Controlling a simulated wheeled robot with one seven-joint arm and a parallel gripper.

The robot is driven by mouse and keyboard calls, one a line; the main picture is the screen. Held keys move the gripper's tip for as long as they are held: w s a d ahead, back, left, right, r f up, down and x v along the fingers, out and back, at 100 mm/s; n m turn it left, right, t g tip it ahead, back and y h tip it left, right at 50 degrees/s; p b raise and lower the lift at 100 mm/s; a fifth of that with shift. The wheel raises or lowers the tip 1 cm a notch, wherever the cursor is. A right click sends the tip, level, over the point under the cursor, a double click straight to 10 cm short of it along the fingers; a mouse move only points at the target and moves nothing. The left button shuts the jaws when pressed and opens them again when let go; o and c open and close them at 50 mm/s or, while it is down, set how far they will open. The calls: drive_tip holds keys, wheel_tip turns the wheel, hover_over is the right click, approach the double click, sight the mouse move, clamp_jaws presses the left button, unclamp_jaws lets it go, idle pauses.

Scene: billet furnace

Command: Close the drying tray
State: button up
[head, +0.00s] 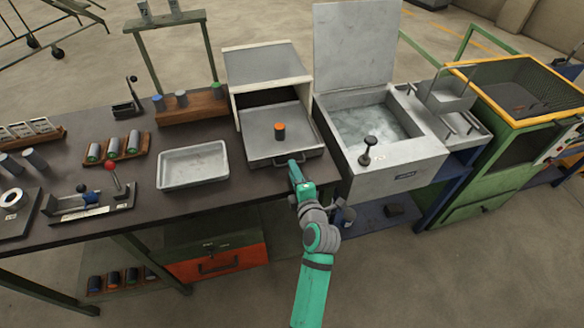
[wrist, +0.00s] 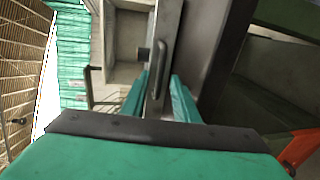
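The drying tray (head: 262,122) is a grey metal drawer pulled out of a pale box-shaped cabinet (head: 268,66) on the dark bench. A dark billet with an orange top (head: 279,131) stands upright on it. My gripper (head: 294,166) is at the tray's front, by the right part of its handle. In the wrist view, my gripper (wrist: 159,92) has its two green fingers apart. The bar handle (wrist: 163,66) on the tray front lies between and just beyond the fingertips. I cannot tell whether either finger touches it.
A shallow empty metal pan (head: 193,166) sits left of the tray. A quench tank with liquid (head: 362,126) stands close on the right. A rack of billets (head: 190,104) is at the back left. An orange toolbox drawer (head: 216,263) is below the bench.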

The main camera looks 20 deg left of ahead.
drive_tip(key=shift+x, duration=1.35)
drive_tip(key=shift+c, duration=0.3)
